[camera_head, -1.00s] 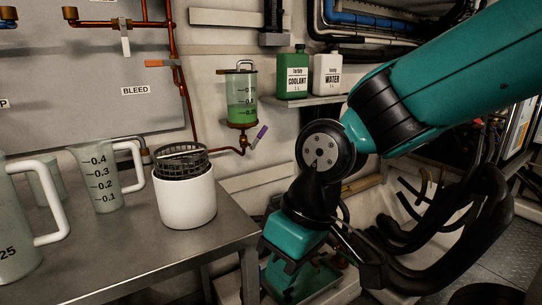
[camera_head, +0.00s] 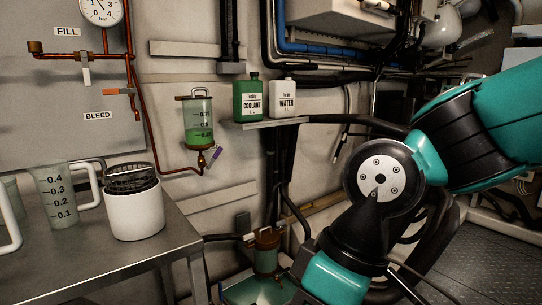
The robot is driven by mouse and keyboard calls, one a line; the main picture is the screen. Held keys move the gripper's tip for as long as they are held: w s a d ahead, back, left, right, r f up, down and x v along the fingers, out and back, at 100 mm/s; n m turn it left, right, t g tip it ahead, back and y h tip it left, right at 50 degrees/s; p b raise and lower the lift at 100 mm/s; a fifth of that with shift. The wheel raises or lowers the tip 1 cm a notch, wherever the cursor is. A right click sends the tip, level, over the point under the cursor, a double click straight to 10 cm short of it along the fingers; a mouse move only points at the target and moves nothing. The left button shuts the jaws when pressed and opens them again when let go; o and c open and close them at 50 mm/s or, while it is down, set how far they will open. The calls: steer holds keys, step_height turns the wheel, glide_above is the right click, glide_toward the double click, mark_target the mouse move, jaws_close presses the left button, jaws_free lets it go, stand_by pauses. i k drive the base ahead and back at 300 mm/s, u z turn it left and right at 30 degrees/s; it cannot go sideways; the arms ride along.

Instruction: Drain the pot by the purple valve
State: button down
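The pot (camera_head: 198,123) is a clear cylinder with a copper base and scale marks, mounted on the wall. Green liquid stands in it to a little above its middle. The purple valve handle (camera_head: 217,154) sits just below the pot, at the right of the copper pipe (camera_head: 181,172), and is tilted. My teal and black arm fills the right side of the view. My gripper is out of view, beyond the bottom edge, so its fingers cannot be seen.
A green coolant bottle (camera_head: 248,100) and a white water bottle (camera_head: 283,98) stand on a shelf (camera_head: 262,124). A metal table (camera_head: 95,256) at left holds a measuring jug (camera_head: 62,195) and a white container with a dark basket (camera_head: 134,210). A second copper-ended vessel (camera_head: 266,254) is low down.

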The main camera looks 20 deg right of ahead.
mark_target(218, 151)
steer(key=z, duration=1.55)
steer(key=i, duration=1.1)
steer(key=u, duration=2.1)
